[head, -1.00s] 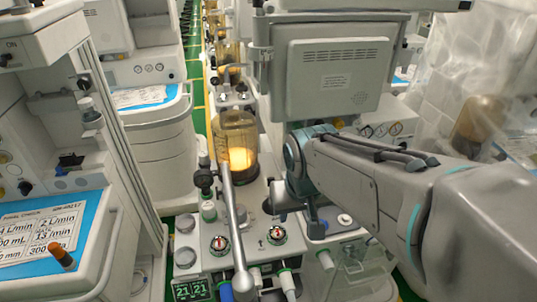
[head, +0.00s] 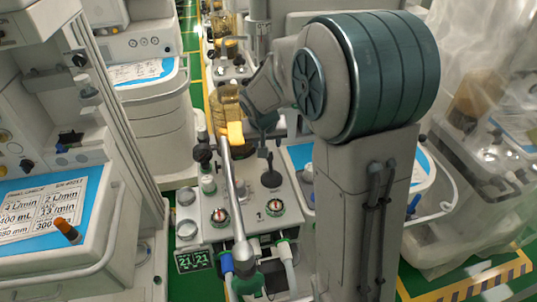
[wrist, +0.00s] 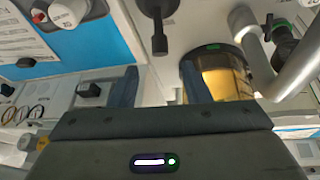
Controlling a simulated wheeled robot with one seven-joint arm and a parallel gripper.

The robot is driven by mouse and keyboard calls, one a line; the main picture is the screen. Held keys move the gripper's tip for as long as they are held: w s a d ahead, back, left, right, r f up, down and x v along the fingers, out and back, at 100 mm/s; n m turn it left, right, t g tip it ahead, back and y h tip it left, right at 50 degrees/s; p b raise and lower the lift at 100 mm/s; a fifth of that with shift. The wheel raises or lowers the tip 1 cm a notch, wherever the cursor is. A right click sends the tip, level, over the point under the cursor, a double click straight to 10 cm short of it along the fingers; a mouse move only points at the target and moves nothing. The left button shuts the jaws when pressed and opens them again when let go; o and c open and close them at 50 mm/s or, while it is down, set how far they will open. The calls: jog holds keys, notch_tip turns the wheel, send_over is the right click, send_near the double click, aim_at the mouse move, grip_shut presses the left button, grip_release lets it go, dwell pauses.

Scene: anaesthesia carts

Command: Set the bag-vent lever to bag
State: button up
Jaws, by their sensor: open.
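A dark lever with a paddle-like end (head: 265,152) stands on the pale top of the cart in the middle of the head view, behind two red-and-green knobs. I take it for the bag-vent lever; no label on it is readable. In the wrist view the lever (wrist: 160,40) ends just beyond the gap between my fingers. My gripper (wrist: 160,88) is open, with its two dark fingers apart and nothing between them. In the head view my gripper (head: 268,121) hangs close behind the lever, partly hard to make out. I cannot tell whether they touch.
A metal pipe (head: 238,205) runs along the lever's left. The amber canister (head: 222,97) stands behind it, partly hidden by my arm; it also shows in the wrist view (wrist: 220,80). A green digital display (head: 195,261) is at the front left. Another cart stands left.

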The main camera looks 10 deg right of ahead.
aim_at(270, 161)
jog(key=x, duration=1)
jog(key=shift+p, duration=0.3)
grip_shut()
